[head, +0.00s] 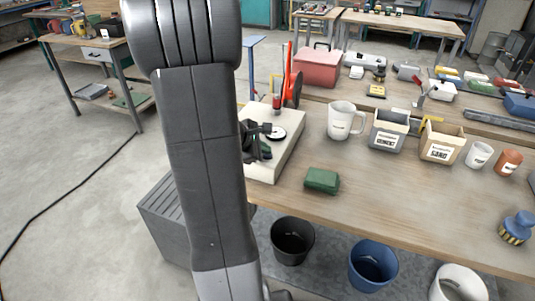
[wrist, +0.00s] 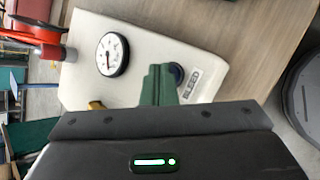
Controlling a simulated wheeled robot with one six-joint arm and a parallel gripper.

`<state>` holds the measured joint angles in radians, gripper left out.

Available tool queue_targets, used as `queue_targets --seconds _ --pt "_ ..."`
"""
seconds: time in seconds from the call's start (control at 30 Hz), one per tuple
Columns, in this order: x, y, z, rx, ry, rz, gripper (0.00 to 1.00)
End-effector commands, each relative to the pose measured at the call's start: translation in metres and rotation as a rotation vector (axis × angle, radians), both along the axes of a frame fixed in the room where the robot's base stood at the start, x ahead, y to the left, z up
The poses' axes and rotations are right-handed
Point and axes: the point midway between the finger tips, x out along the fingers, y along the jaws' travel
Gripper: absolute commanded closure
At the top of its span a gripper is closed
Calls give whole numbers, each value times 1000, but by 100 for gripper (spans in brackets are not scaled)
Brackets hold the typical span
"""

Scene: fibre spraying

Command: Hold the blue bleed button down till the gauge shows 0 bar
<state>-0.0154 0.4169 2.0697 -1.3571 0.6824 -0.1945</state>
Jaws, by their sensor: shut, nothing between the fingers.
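The pale panel box (head: 287,148) stands at the left end of the workbench; it also fills much of the wrist view (wrist: 200,35). Its round white gauge (wrist: 112,54) has a dark needle pointing down in the picture; the numbers are too small to read. The gauge also shows in the head view (head: 276,132). The blue bleed button (wrist: 177,72), beside the "BLEED" label, is partly hidden by my green fingertips. My gripper (wrist: 158,80) is shut and empty, with its tips at the button. I cannot tell whether they touch or press it.
A red part (wrist: 30,30) and a yellow part (wrist: 96,105) sit near the gauge. A green block (head: 322,181), a white jug (head: 344,120) and two labelled bins (head: 388,131) stand right of the box. My arm hides part of the bench's left end.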

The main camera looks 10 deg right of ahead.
Motion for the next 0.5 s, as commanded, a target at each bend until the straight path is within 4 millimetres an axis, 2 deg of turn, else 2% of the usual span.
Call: queue_targets --seconds 0.23,0.5 --pt "0 0 14 0 -1 -1 100" --pt "0 0 15 0 -1 -1 100"
